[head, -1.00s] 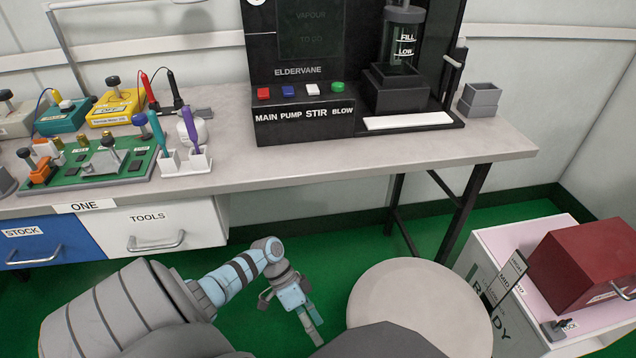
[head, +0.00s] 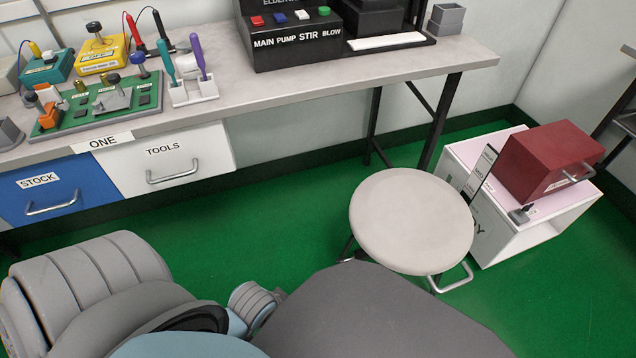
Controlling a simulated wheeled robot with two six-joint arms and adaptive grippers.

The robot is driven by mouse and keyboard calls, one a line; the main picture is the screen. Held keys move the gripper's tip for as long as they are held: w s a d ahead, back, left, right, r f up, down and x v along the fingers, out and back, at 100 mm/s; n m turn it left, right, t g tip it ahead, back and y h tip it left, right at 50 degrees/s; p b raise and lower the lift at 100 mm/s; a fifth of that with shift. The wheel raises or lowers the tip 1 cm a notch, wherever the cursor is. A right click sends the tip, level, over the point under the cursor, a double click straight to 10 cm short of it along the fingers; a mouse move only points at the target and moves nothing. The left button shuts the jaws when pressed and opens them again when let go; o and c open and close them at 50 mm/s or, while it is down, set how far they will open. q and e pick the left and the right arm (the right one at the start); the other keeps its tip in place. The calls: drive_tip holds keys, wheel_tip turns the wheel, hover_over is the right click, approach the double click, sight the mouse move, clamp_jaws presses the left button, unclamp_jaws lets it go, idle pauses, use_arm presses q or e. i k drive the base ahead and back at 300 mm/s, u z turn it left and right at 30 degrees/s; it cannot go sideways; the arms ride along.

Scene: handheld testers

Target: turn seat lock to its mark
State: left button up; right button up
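A round pale stool seat (head: 412,219) stands on dark legs on the green floor, right of centre in the head view. A light metal handle or lever (head: 450,279) sticks out under the near right edge of the seat; it may be the seat lock. No mark for it can be made out. My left arm shows at the lower left, but its gripper is out of the picture. My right gripper is not in view either. Nothing of mine is seen touching the stool.
A white cabinet (head: 545,240) with a red box (head: 548,160) stands right of the stool. The workbench (head: 300,95) with a blue STOCK drawer (head: 50,192) and a white TOOLS drawer (head: 170,160) runs along the back. Green floor is clear between bench and stool.

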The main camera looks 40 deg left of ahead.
sight(339, 260)
drive_tip(key=k, duration=0.55)
drive_tip(key=u, duration=1.25)
drive_tip(key=i, duration=0.95)
drive_tip(key=z, duration=2.45)
